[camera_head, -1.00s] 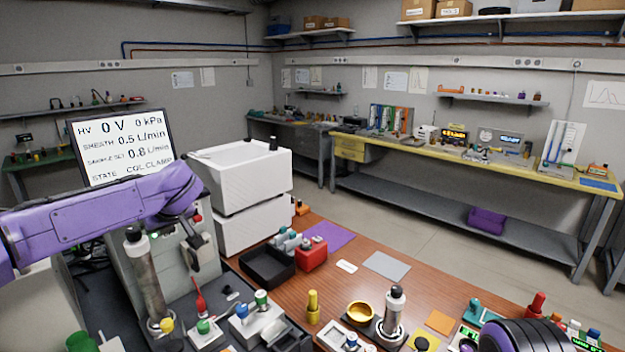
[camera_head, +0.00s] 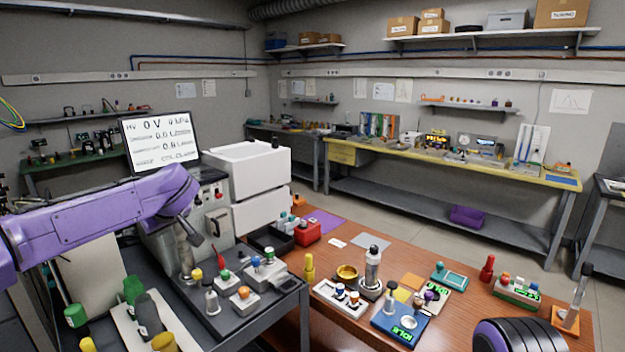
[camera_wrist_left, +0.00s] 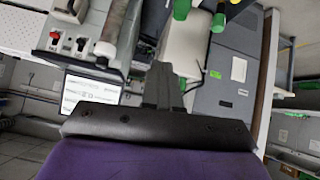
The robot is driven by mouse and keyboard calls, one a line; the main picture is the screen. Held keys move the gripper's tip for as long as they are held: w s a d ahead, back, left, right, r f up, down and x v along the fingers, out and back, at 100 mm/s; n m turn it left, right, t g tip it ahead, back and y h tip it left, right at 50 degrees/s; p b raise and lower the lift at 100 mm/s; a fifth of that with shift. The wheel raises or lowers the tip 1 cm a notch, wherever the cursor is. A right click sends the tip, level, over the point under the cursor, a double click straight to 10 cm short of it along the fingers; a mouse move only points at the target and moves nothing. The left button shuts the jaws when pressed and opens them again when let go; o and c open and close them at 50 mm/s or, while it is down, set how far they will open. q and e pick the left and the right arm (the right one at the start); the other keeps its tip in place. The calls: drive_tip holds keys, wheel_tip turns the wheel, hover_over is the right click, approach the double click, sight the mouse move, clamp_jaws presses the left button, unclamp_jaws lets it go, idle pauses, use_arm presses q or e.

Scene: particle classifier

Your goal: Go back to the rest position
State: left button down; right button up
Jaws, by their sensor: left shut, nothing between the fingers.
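My left arm is purple and comes in from the left in the head view. Its dark gripper (camera_head: 196,238) hangs in front of the grey instrument and beside the metal cylinder (camera_head: 184,255); I cannot tell the exact gap. In the left wrist view the fingers (camera_wrist_left: 163,82) are together, with nothing between them. The instrument's front with switches (camera_wrist_left: 68,42) shows at the upper left there. A black ribbed part of my right arm shows at the lower right of the head view; my right gripper is out of view.
A display screen (camera_head: 161,142) and white stacked boxes (camera_head: 245,172) stand behind the left gripper. The dark bench (camera_head: 240,316) below holds bottles and small knobbed blocks. A brown wooden table (camera_head: 440,266) to the right carries several small devices. Open floor lies behind it.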

use_arm(q)
drive_tip(key=s+d+f+n+t+b, duration=0.15)
drive_tip(key=d+f, duration=0.25)
drive_tip(key=f, duration=0.7)
drive_tip(key=s+d+f+n+t, duration=0.1)
drive_tip(key=d+f+n+t, duration=0.3)
drive_tip(key=f, duration=0.6)
drive_tip(key=s+d+f+m+g+h+b, duration=0.1)
drive_tip(key=s+f+m, duration=0.1)
drive_tip(key=s+f, duration=0.3)
drive_tip(key=s+d+f+m+g+h, duration=0.1)
drive_tip(key=s+d+f+m, duration=0.15)
drive_tip(key=f, duration=0.45)
drive_tip(key=s+a+f+m+g+b, duration=0.1)
drive_tip(key=s+a+f+g, duration=0.1)
drive_tip(key=s+f, duration=0.4)
drive_tip(key=s+a+f+m+g+h+b, duration=0.1)
drive_tip(key=s+f, duration=0.6)
drive_tip(key=s, duration=0.9)
drive_tip(key=s+a+f+m+g+b, duration=0.2)
drive_tip(key=s+f, duration=0.4)
drive_tip(key=s, duration=0.5)
drive_tip(key=shift+s+a+f+m+g, duration=0.3)
drive_tip(key=shift+s+a+m+g, duration=0.15)
drive_tip(key=shift+a+g, duration=0.5)
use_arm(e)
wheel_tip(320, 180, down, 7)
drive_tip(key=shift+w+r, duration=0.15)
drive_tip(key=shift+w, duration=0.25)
